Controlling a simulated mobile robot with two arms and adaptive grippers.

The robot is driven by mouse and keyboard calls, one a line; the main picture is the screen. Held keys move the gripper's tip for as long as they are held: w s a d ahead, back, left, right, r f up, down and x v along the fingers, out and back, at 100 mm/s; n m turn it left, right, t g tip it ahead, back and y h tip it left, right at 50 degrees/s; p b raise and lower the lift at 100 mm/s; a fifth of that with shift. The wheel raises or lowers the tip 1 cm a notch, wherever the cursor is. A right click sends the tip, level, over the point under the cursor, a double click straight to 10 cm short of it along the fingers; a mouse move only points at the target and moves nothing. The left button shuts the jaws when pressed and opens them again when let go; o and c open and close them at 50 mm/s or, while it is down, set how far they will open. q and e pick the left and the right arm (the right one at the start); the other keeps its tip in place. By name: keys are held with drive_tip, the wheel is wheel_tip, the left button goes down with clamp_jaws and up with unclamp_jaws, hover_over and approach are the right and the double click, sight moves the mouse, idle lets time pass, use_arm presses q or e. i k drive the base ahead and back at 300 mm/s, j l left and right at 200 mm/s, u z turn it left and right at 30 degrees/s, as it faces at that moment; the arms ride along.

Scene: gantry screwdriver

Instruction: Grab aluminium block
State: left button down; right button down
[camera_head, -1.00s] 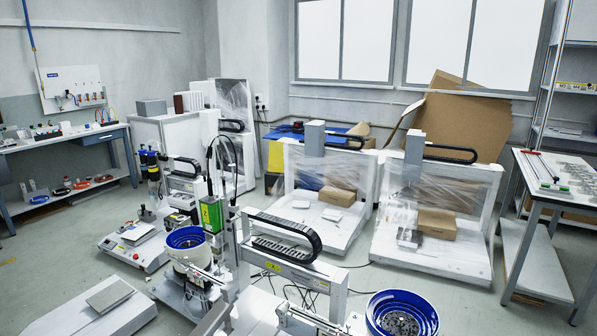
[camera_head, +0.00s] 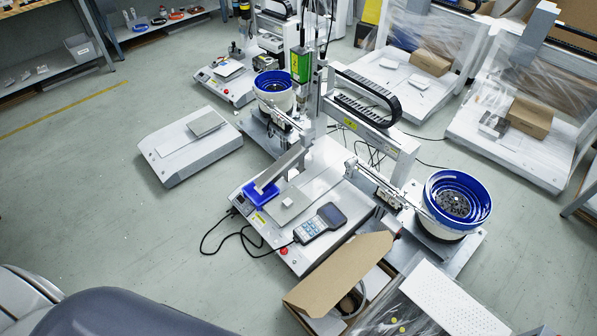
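A silver-grey metal bar (camera_head: 280,168) lies tilted with its lower end at a blue block (camera_head: 261,194) on the white base of the gantry screwdriver machine (camera_head: 325,188). A small pale block (camera_head: 287,202) sits on a flat plate beside it. A grey metal plate (camera_head: 206,124) lies on a separate low white base (camera_head: 180,155) on the floor to the left. I cannot tell which of these is the aluminium block. Neither of my grippers shows. Rounded grey parts at the bottom left look like my own body.
A handheld keypad (camera_head: 321,222) lies on the machine base, its cable trailing to the floor. Bowl feeders with blue rims stand at the right (camera_head: 457,199) and behind (camera_head: 274,84). An open cardboard box (camera_head: 340,275) stands in front.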

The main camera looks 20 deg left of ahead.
sight(287, 203)
drive_tip(key=i+j+z, duration=0.1)
drive_tip(key=j+z, duration=0.25)
drive_tip(key=j, duration=0.45)
drive_tip(key=j+z, duration=0.3)
drive_tip(key=j, duration=0.5)
